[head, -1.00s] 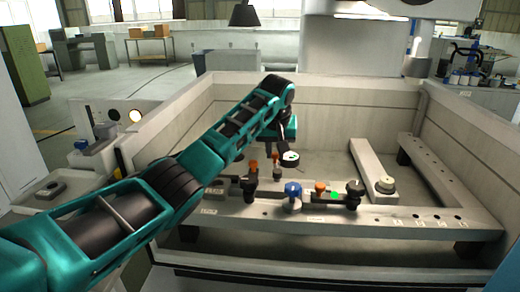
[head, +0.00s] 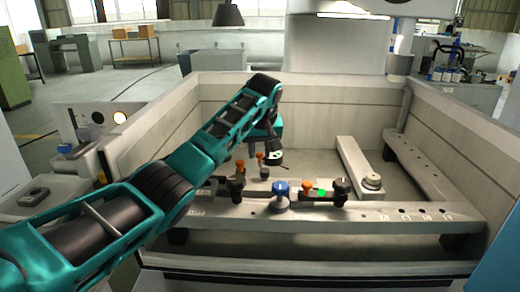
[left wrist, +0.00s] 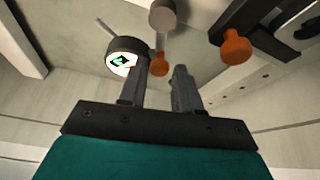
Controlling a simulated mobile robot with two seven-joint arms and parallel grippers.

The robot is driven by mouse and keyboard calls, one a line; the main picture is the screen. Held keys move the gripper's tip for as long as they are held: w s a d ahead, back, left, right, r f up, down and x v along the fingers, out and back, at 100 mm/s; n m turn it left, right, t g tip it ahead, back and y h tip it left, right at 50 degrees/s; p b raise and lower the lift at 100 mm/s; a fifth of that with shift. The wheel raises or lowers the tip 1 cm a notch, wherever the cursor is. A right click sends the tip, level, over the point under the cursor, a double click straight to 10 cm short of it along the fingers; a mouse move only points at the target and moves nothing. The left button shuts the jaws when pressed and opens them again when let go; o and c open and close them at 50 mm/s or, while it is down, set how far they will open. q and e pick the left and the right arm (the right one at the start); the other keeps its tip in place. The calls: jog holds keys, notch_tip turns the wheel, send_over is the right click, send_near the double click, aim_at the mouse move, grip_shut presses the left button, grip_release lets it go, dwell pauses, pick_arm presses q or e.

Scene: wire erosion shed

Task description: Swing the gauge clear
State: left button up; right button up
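The gauge (head: 276,157) is a small dark round dial with a white face, above the front rail inside the tank. In the left wrist view the gauge (left wrist: 126,58) lies at the left fingertip, its face partly covered by that finger; I cannot tell if they touch. My left gripper (left wrist: 160,78) is open, its two fingers apart. An orange knob (left wrist: 160,65) on a rod shows beyond the gap between the fingertips. In the head view my left gripper (head: 272,143) is largely hidden by its own arm. My right gripper is not in view.
The front rail (head: 365,216) carries orange knobs (head: 307,186), a blue knob (head: 281,190), black knobs (head: 341,188) and a green spot (head: 322,193). A bar with a pale round piece (head: 372,181) and the right rail (head: 430,168) lie to the right. Tank walls (head: 300,115) surround them.

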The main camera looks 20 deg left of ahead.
pick_arm(q)
jog(key=shift+o, duration=1.1)
jog(key=shift+r, duration=0.1)
jog(key=v, duration=1.2)
jog(key=shift+r, duration=0.4)
jog(key=shift+d, duration=0.1)
jog(key=shift+s+f, duration=0.1)
jog(key=shift+s, duration=0.05)
